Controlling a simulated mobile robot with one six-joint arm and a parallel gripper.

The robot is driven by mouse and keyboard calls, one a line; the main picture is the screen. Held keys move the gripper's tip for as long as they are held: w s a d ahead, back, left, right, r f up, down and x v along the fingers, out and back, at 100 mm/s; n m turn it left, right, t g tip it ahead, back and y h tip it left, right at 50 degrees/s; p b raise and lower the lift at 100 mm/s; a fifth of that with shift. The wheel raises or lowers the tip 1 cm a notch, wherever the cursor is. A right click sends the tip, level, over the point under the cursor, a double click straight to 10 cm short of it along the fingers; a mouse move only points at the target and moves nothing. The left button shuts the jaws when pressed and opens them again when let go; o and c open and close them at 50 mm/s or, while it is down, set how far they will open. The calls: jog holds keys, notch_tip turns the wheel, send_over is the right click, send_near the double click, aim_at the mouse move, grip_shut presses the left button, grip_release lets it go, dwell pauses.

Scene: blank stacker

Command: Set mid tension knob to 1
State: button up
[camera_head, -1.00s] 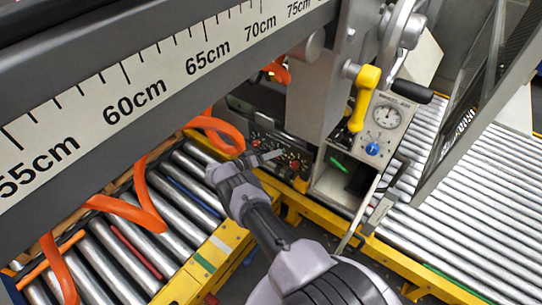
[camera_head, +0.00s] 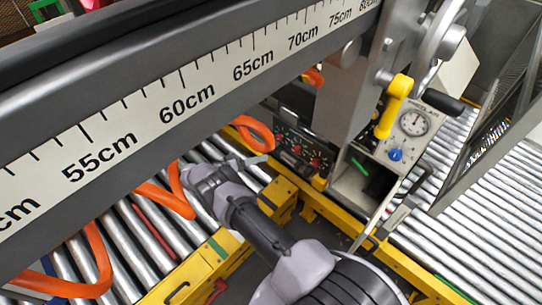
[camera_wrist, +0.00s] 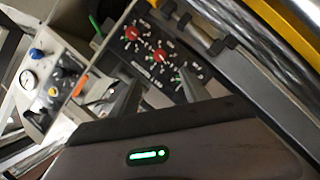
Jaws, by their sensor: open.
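The dark control panel (camera_head: 288,139) with red knobs sits low on the machine, right of my gripper (camera_head: 252,162) in the head view. One red knob (camera_head: 315,162) shows there, with another (camera_head: 296,149) to its left. In the wrist view, red knobs (camera_wrist: 132,33) and (camera_wrist: 159,55) show on the panel (camera_wrist: 146,70) with white markings around them. Which one is the mid tension knob, and their settings, are too small to read. My gripper (camera_wrist: 160,88) is open and empty, its fingers apart, and the lower panel is partly hidden behind them.
A grey box with a gauge (camera_head: 414,123) and a blue knob (camera_head: 395,154) stands right of the panel. Orange hose (camera_head: 165,198) loops over the rollers at left. A yellow rail (camera_head: 335,215) runs below the panel.

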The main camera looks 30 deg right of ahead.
jog(key=shift+a+r, duration=0.1)
jog(key=shift+a, duration=0.25)
